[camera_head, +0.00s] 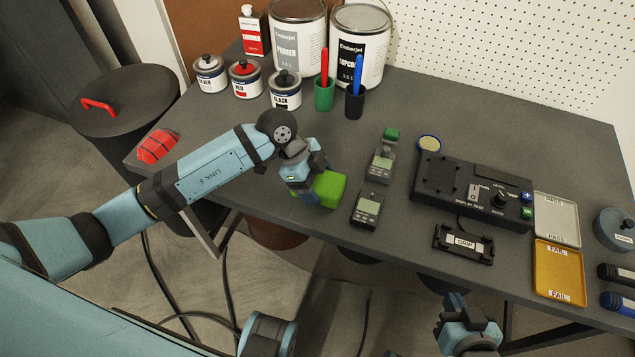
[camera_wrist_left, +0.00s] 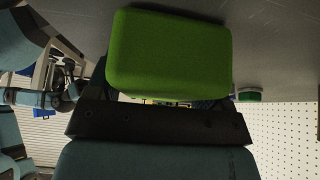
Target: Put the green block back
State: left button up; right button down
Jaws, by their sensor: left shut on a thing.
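The green block (camera_head: 328,189) is at the front edge of the grey table in the head view, just right of my left gripper (camera_head: 312,188). It fills the upper middle of the left wrist view as a rounded green box (camera_wrist_left: 168,55). My left gripper is shut on the green block; its fingertips are mostly hidden. I cannot tell whether the block touches the table top. My right gripper (camera_head: 462,312) is at the bottom of the head view, in front of the table edge and away from the block; its finger gap is unclear.
Two small meters (camera_head: 380,163) (camera_head: 367,209) lie right of the block, the farther one with a green piece at its top. A black test station (camera_head: 472,190), a GRIP holder (camera_head: 464,243), a PASS tray (camera_head: 556,218) and a FAIL tray (camera_head: 559,271) are further right. Cans (camera_head: 298,38) stand behind.

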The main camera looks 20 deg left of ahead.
pick_arm(q)
jog(key=o, duration=0.8)
jog(key=shift+o, duration=0.2)
pick_arm(e)
jog(key=shift+f, duration=0.1)
pick_arm(q)
jog(key=shift+r, duration=0.1)
jog(key=p+v, duration=0.2)
jog(key=v, duration=0.8)
jog(key=shift+a+r, duration=0.15)
jog(key=shift+r, duration=0.1)
jog(key=shift+a+r, duration=0.35)
jog(key=shift+r, duration=0.25)
pick_arm(e)
jog(key=shift+s+d+g, duration=0.2)
jog(key=shift+g, duration=0.1)
jog(key=shift+r, duration=0.2)
pick_arm(q)
jog(key=shift+a, duration=0.1)
pick_arm(e)
jog(key=shift+a, duration=0.1)
